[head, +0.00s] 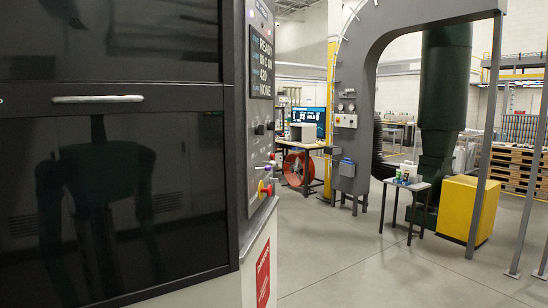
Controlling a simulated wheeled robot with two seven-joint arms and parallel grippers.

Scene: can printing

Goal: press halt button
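A control panel (257,131) runs down the narrow side of the large dark-fronted machine, left of the middle in the head view. It is seen at a steep angle. Low on it sits a red knob-like button (268,189) with yellow beside it. Whether this is the halt button cannot be read from here. Small coloured buttons and dark knobs sit above it, and a display (261,62) shows "READY" at the top. Neither of my grippers is in view. My dark reflection shows in the machine's glossy lower door.
The machine's dark door (140,205) with a metal handle (98,99) fills the left side. Open grey floor (340,255) lies to the right. Beyond are a small table (407,184) with cans, a yellow box (467,208), a grey arch and posts.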

